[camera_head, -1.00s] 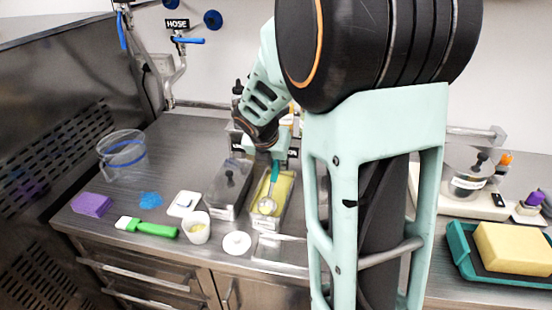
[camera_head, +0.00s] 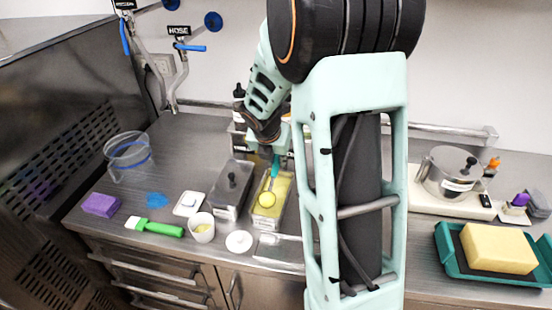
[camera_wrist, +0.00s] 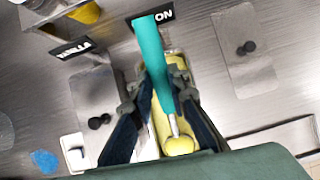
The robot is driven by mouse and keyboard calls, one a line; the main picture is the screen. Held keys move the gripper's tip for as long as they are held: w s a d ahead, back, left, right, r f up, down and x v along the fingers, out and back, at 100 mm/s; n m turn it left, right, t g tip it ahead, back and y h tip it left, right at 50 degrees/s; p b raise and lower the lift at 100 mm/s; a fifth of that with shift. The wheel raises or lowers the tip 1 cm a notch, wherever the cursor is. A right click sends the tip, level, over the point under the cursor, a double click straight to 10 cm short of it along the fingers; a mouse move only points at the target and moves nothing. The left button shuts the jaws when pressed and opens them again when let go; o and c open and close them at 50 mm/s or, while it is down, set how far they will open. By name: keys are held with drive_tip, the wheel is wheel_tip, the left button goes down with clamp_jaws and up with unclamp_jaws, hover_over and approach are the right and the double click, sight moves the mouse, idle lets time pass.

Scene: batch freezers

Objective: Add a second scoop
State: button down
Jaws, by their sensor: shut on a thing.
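My gripper (camera_head: 275,150) is shut on the teal handle of a scoop (camera_head: 275,167), which points down over an open steel tub (camera_head: 264,224) of yellow gelato (camera_head: 282,190). The scoop's head is yellow with a ball of gelato (camera_head: 267,199); whether it still touches the gelato below I cannot tell. In the wrist view the teal handle (camera_wrist: 152,50) runs between my fingers (camera_wrist: 162,100) to the yellow scoop head (camera_wrist: 179,145). A white cup (camera_head: 201,231) with some yellow inside stands left of the tub, near the counter's front.
A lidded steel tub (camera_head: 231,190) stands directly left of the gelato. A white round lid (camera_head: 239,241), a green-handled spatula (camera_head: 160,229), a purple sponge (camera_head: 101,204) and a clear pitcher (camera_head: 130,160) lie leftward. A teal tray (camera_head: 449,260) with a yellow sponge is at right.

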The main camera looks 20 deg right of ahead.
drive_tip(key=shift+w+d+r+p, duration=0.15)
drive_tip(key=shift+w+r+p, duration=0.05)
drive_tip(key=shift+r+p, duration=0.75)
drive_tip(key=shift+w+d, duration=0.1)
drive_tip(key=shift+d, duration=0.1)
drive_tip(key=shift+w+d+r+g+y+p, duration=0.1)
drive_tip(key=shift+w+d+g+y+p, duration=0.25)
drive_tip(key=shift+w+g, duration=0.2)
drive_tip(key=shift+w+d+g+y, duration=0.45)
drive_tip(key=shift+w+g+y, duration=0.2)
drive_tip(key=shift+g+y, duration=0.3)
drive_tip(key=shift+a, duration=0.1)
